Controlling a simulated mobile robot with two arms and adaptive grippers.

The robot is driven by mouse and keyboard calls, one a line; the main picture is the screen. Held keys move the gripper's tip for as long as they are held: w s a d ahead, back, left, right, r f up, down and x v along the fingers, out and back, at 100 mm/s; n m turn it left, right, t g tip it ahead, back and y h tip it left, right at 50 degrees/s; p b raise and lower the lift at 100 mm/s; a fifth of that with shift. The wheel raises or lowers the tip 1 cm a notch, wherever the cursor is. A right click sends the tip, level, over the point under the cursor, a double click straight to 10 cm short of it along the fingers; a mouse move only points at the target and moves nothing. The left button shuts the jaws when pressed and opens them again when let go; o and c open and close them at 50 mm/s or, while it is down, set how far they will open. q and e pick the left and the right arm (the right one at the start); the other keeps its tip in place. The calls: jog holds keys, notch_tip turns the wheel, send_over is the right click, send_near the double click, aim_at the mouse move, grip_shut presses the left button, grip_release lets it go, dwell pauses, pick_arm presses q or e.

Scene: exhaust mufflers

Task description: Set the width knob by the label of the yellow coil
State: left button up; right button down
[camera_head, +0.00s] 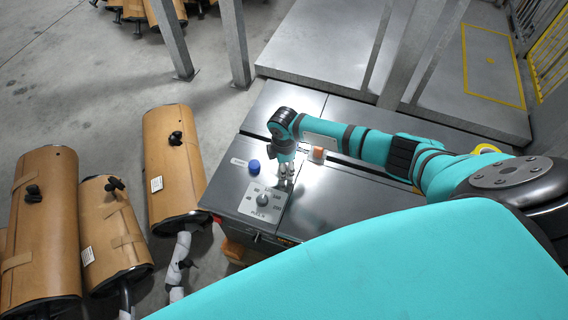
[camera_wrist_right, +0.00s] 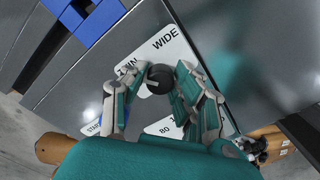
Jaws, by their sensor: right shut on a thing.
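My right gripper (camera_head: 285,182) reaches down to the dark machine top (camera_head: 335,200). In the right wrist view its fingers (camera_wrist_right: 158,92) are closed around a black knob (camera_wrist_right: 160,79). The knob sits by a white plate (camera_wrist_right: 172,50) that reads "WIDE" and, partly covered, what looks like "THIN". In the head view the fingers hide this knob. A grey knob (camera_head: 263,199) on a pale marked plate (camera_head: 250,206) stands just left of the fingertips. A yellow ring (camera_head: 487,149), possibly the yellow coil, shows partly behind my right arm; no label on it is readable. My left gripper is out of view.
Grey posts (camera_head: 235,45) rise behind. My own teal body part covers the lower right.

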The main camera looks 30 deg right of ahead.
jog(key=shift+n, duration=0.9)
jog(key=c, duration=1)
grip_release()
notch_tip(320, 180, up, 12)
jog(key=shift+r, duration=0.1)
